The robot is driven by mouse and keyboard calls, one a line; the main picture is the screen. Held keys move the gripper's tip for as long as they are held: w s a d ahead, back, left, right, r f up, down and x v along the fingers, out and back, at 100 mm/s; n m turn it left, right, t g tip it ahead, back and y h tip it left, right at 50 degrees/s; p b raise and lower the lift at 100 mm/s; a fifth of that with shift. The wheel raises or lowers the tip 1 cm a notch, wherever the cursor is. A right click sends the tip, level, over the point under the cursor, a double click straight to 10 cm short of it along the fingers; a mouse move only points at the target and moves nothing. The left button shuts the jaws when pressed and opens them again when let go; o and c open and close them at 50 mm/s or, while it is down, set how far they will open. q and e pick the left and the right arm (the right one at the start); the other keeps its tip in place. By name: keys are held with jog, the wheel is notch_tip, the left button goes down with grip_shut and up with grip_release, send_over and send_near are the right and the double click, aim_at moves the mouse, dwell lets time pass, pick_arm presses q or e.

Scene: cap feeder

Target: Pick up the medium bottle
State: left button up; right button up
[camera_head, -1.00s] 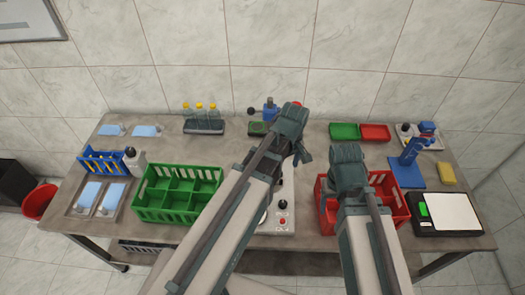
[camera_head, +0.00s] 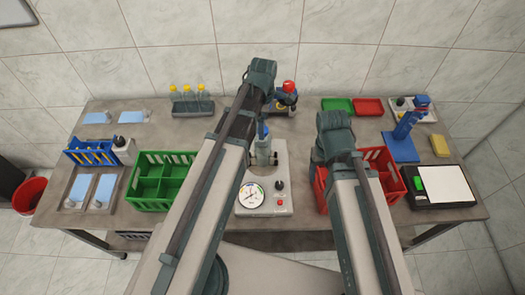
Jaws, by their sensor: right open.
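Three clear bottles with yellow caps (camera_head: 187,96) stand upright in a grey tray at the back left of the bench. A white bottle with a black cap (camera_head: 124,152) stands beside the blue rack at the left. I cannot tell which bottle is the medium one. My right gripper (camera_head: 318,162) is open, at the left edge of the red crate, and its fingers are largely hidden by my arm. Neither arm is near the yellow-capped bottles.
A green crate (camera_head: 134,192) stands front left and a red crate (camera_head: 396,184) front right. A white machine with a gauge (camera_head: 279,207) stands between them. At the right are a blue stand (camera_head: 402,147) and a black scale (camera_head: 418,202). Green (camera_head: 337,104) and red trays (camera_head: 369,106) lie behind.

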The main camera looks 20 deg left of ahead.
aim_at(263, 142)
pick_arm(q)
jog(key=shift+f+b, duration=2.25)
jog(key=shift+f, duration=0.55)
jog(key=shift+f, duration=0.15)
notch_tip(263, 142, down, 5)
jog(key=b, duration=0.5)
jog(key=shift+s, duration=0.1)
grip_shut()
